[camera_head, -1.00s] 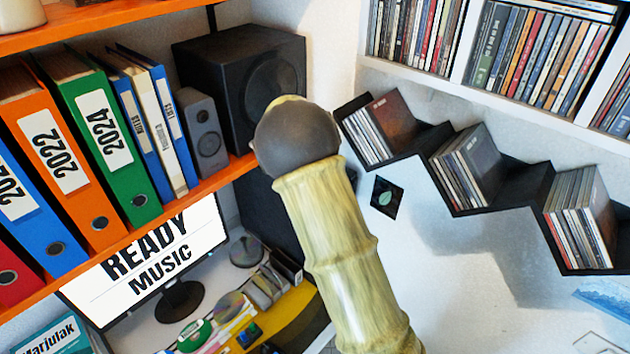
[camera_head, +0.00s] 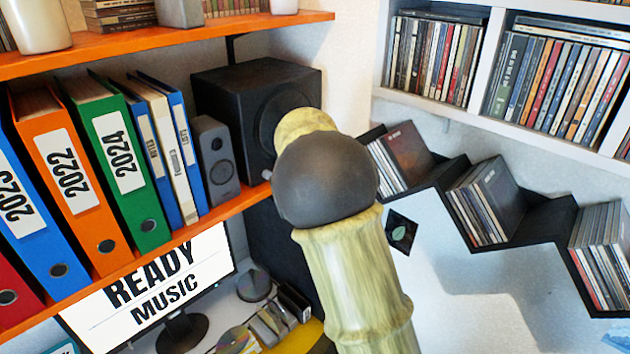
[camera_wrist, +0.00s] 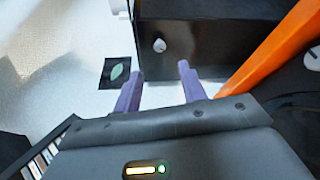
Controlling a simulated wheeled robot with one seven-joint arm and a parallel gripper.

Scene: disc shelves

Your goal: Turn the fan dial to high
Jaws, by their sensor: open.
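A small whitish knob (camera_wrist: 160,45) sticks out from the face of a dark box (camera_wrist: 210,40) in the wrist view. It may be the fan dial, but I see no markings on it. My gripper (camera_wrist: 159,70) is open, with two purple fingers and nothing between them. In that picture, the knob lies just beyond the fingertips, roughly centred between them; no contact shows. In the head view my own arm fills the middle and hides the gripper, and I cannot make out a fan.
An orange shelf (camera_head: 250,198) carries binders (camera_head: 120,165), a small grey speaker (camera_head: 215,160) and a large black speaker (camera_head: 235,90). A zigzag black disc rack (camera_head: 455,180) is on the right wall. An orange edge (camera_wrist: 265,55) lies right of the fingers in the wrist view.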

